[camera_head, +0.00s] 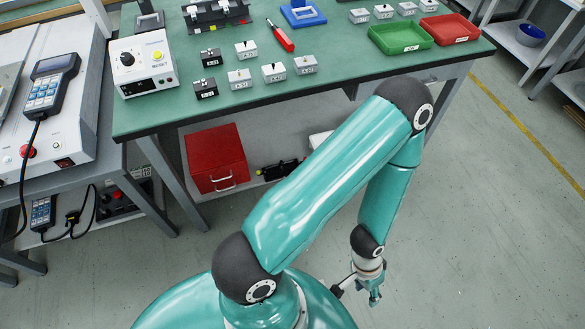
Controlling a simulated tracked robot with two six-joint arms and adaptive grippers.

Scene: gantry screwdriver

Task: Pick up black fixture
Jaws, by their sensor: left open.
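My left gripper (374,296) hangs low over the floor in front of the table, well apart from all of these, at the end of the bent teal arm. It is open, seen small, with nothing visible in it. My right gripper is not in view.
The green table (150,117) holds a reset box (143,64), several light blocks, a red screwdriver (281,36), a blue frame (302,13), a green tray (401,37) and a red tray (450,28). A red toolbox (216,158) stands below. Floor to the right is clear.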

